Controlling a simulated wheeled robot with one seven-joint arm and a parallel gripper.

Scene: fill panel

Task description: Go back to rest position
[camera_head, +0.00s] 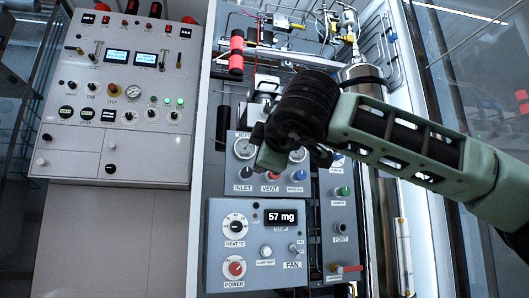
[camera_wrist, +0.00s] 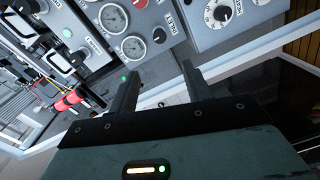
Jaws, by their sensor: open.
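My green arm reaches in from the right in the head view, and my gripper (camera_head: 268,150) is in front of the upper part of the fill panel. In the wrist view my gripper (camera_wrist: 158,88) shows two dark fingers apart with nothing between them. The fill panel (camera_head: 214,215) has gauges and knobs labelled INLET and VENT, partly hidden behind my gripper. Its lower box carries a display (camera_head: 281,217) reading 57 mg, a HEAT knob (camera_head: 235,226), a red POWER knob (camera_head: 235,268) and a FAN switch (camera_head: 294,248).
A control cabinet (camera_head: 75,145) with screens, lights and switches stands at the left. Red cylinders (camera_head: 236,55) and piping (camera_head: 345,25) are above the panel. A steel cylinder (camera_head: 362,80) stands behind my arm. Glass walls bound the right side.

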